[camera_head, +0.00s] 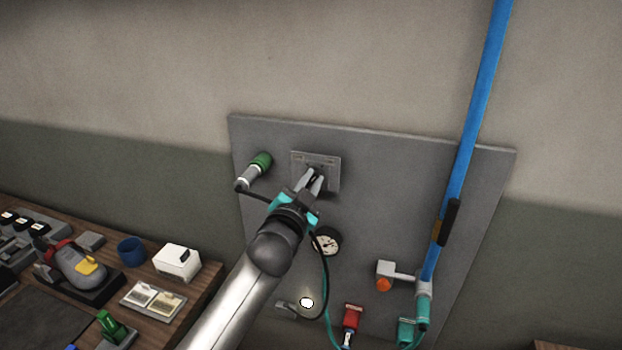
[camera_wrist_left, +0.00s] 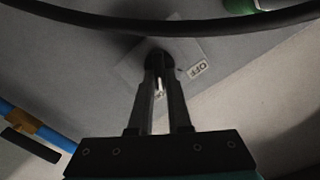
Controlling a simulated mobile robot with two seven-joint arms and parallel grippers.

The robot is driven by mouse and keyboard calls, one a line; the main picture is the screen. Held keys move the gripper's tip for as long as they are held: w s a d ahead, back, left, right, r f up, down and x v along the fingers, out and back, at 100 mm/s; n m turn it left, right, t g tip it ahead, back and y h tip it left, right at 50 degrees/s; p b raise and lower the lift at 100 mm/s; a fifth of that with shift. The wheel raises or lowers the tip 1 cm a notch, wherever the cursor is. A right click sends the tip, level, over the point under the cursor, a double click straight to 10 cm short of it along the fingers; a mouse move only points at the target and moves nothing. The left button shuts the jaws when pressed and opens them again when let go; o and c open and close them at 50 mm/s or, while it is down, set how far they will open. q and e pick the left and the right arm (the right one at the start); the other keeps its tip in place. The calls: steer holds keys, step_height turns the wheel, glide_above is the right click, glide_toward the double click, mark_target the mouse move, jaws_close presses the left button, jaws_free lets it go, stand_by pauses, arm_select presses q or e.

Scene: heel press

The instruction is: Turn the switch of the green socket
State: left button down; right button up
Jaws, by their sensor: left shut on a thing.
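A green-ended socket or plug (camera_head: 262,161) with a silver body sits at the upper left of the grey wall panel. Beside it on the right is a square grey switch plate (camera_head: 328,162). My left gripper (camera_head: 317,174) reaches up to this plate, its fingers closed over the plate's middle. In the left wrist view, the fingers (camera_wrist_left: 161,72) are shut on a dark round switch knob (camera_wrist_left: 160,55) at the centre of the plate (camera_wrist_left: 131,70). An "OFF" label (camera_wrist_left: 197,68) shows beside the knob; another label is partly hidden between the fingers. My right gripper is not in view.
A black cable crosses close in front of the left wrist camera. A gauge (camera_head: 327,241) is below the gripper. A blue pole (camera_head: 470,140) runs along the panel's right side. A red connector (camera_head: 352,317) sits below. A cluttered wooden bench (camera_head: 200,290) stands at left.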

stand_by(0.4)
arm_select(q)
steer(key=c, duration=0.9)
jaws_free()
steer(key=shift+o, duration=0.2)
steer(key=b+v, duration=0.1)
steer(key=v, duration=1.4)
steer(key=shift+s+b, duration=0.15)
steer(key=shift+b, duration=0.25)
